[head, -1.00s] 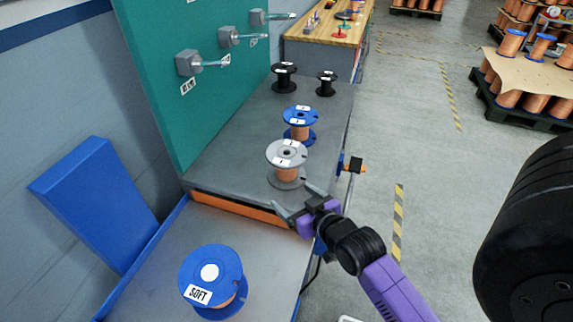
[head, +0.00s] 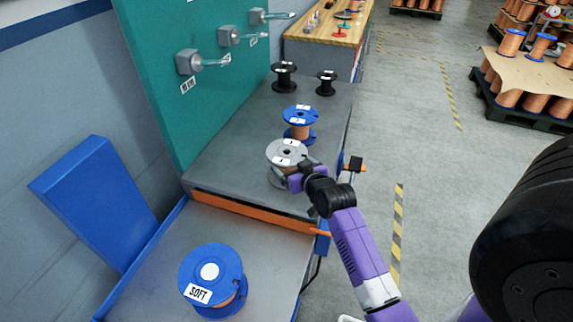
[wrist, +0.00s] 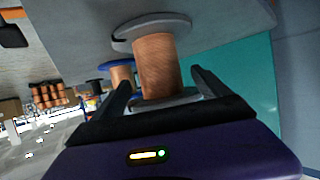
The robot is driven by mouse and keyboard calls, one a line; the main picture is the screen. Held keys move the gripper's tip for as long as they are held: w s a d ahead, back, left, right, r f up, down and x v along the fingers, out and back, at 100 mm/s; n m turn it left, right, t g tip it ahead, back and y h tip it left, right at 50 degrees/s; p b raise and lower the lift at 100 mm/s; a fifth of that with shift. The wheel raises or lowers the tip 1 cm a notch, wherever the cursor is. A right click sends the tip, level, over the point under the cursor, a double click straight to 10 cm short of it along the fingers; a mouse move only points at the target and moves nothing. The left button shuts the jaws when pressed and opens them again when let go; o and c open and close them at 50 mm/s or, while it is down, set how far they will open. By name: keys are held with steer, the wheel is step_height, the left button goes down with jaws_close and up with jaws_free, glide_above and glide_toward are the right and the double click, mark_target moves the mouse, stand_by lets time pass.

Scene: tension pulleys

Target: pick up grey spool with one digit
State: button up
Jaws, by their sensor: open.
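The grey spool (head: 287,150) with copper wire stands upright on the grey bench top, near its front right edge; labels lie on its top flange. My gripper (head: 298,176) is at its near right side and hides part of the lower spool. In the wrist view my gripper (wrist: 161,90) is open, with a finger on either side of the spool's copper core (wrist: 157,66). I cannot tell whether the fingers touch it. The wrist picture looks upside down.
A blue spool (head: 299,115) stands just behind the grey one, with black spools (head: 284,76) farther back. A large blue spool marked SOFT (head: 211,280) is on the lower surface (head: 270,245). A green panel with pegs (head: 203,64) rises at left.

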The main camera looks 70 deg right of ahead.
steer(key=x, duration=0.4)
steer(key=shift+w+d, duration=0.1)
steer(key=shift+c, duration=0.3)
steer(key=c, duration=1.8)
steer(key=shift+r, duration=0.1)
jaws_close()
